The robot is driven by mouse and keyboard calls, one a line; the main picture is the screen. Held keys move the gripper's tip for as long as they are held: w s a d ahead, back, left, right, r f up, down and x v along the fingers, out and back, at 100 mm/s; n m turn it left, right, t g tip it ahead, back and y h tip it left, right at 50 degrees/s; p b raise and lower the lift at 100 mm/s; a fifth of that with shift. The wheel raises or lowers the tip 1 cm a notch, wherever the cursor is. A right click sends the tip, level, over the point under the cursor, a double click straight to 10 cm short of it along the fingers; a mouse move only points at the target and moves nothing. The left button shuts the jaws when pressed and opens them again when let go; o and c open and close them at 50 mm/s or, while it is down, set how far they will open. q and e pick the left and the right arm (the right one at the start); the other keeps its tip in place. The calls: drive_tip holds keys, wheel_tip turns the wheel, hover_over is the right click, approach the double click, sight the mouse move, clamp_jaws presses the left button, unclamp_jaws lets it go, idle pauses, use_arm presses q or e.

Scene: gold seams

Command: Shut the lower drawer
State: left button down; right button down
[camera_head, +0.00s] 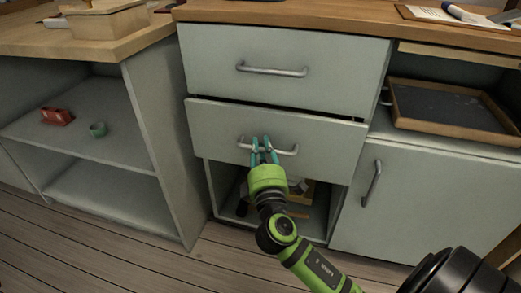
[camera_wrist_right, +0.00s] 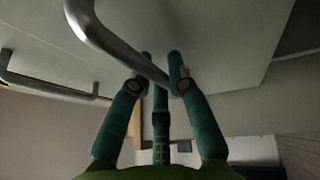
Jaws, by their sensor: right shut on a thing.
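The lower drawer (camera_head: 215,127) has a pale grey-green front with a metal bar handle (camera_head: 288,151), and it stands out a little from the cabinet below the upper drawer (camera_head: 225,62). My right gripper (camera_head: 263,147) is at the middle of that handle, its teal fingers shut on the bar. In the right wrist view the handle (camera_wrist_right: 118,45) curves down between the fingers of the gripper (camera_wrist_right: 160,75). The inside of the drawer is hidden from the head camera by its front. My left gripper is not in view.
An open compartment (camera_head: 318,222) with several items lies below the drawer. A door with a vertical handle (camera_head: 372,184) and a dark framed tray (camera_head: 450,108) are at right. A red object (camera_head: 56,116) and a green cup (camera_head: 97,129) sit on the left shelf.

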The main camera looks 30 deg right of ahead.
drive_tip(key=shift+w+d+r, duration=0.15)
drive_tip(key=shift+w+d, duration=0.8)
drive_tip(key=shift+d, duration=0.2)
drive_tip(key=c, duration=1.5)
unclamp_jaws()
drive_tip(key=shift+o, duration=0.4)
drive_tip(key=shift+d, duration=0.1)
drive_tip(key=v, duration=1.2)
